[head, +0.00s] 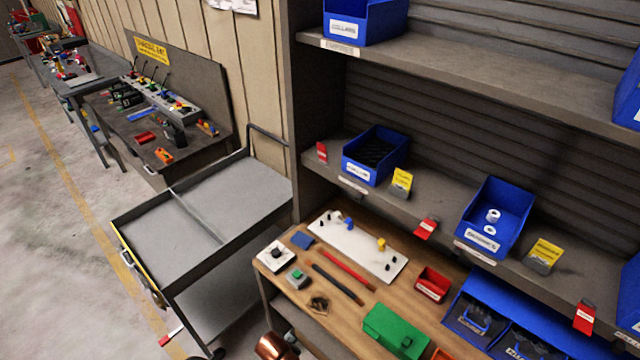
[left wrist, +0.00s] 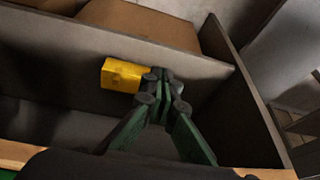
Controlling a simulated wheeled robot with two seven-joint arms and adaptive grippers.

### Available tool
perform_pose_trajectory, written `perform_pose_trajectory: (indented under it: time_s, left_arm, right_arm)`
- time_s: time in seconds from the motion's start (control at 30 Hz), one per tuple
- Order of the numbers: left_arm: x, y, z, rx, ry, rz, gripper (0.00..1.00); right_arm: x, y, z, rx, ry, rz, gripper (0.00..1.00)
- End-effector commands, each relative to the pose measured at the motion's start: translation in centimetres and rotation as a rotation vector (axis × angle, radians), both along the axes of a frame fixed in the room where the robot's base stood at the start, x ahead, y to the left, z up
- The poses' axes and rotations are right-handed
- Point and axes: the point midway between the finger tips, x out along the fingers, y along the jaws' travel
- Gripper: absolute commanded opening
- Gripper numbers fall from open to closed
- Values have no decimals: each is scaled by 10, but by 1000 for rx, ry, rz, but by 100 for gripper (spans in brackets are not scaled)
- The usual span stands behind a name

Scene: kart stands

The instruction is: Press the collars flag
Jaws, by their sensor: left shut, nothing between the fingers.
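In the head view, small flags line the middle shelf: a red flag (head: 322,152), a yellow flag (head: 402,182), a red flag (head: 427,228), a yellow flag (head: 543,256) and another red flag (head: 585,317). Their print is too small to read, so I cannot tell which is the collars flag. In the left wrist view, my left gripper (left wrist: 164,76) is shut and empty. Its fingertips are at the right end of a yellow block (left wrist: 122,75); whether they touch is unclear.
A blue bin (head: 362,171) and a blue bin holding white rings (head: 466,226) stand on the shelf. The wooden bench (head: 283,308) below carries a white board (head: 345,247), tools and a green box (head: 390,325). A grey cart (head: 150,225) stands left. A cardboard box (left wrist: 150,22) lies beyond the gripper.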

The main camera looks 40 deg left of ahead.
Motion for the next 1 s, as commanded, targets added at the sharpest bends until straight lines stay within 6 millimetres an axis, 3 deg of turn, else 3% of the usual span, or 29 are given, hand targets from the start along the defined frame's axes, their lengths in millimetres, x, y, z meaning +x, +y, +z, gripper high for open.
perform_pose_trajectory:
  time_s: [0.03,0.17,0.27,0.4,0.5,0.6,0.7,0.8,1.0]
  left_arm:
    - [-3,-2,-31,-3,18,-5,0]
    - [-16,-5,-107,-8,55,-17,0]
    - [-37,-8,-176,-14,91,-27,0]
    - [-87,-14,-276,-21,147,-44,0]
    - [-131,-17,-336,-25,188,-58,0]
    - [-177,-19,-382,-28,223,-72,0]
    - [-217,-20,-413,-31,250,-82,0]
    - [-245,-21,-430,-32,269,-92,0]
    - [-268,-21,-441,-33,283,-100,0]
  right_arm:
    - [2,0,-8,0,-3,1,23]
    - [7,1,-22,1,-7,2,23]
    - [7,1,-36,0,-6,3,23]
    - [-1,1,-57,1,4,1,23]
    - [-8,1,-71,1,14,0,23]
    - [-12,1,-83,1,20,-1,23]
    - [-13,2,-92,1,22,-1,23]
    - [-14,2,-98,1,23,-1,23]
    - [-14,2,-101,1,23,-1,23]
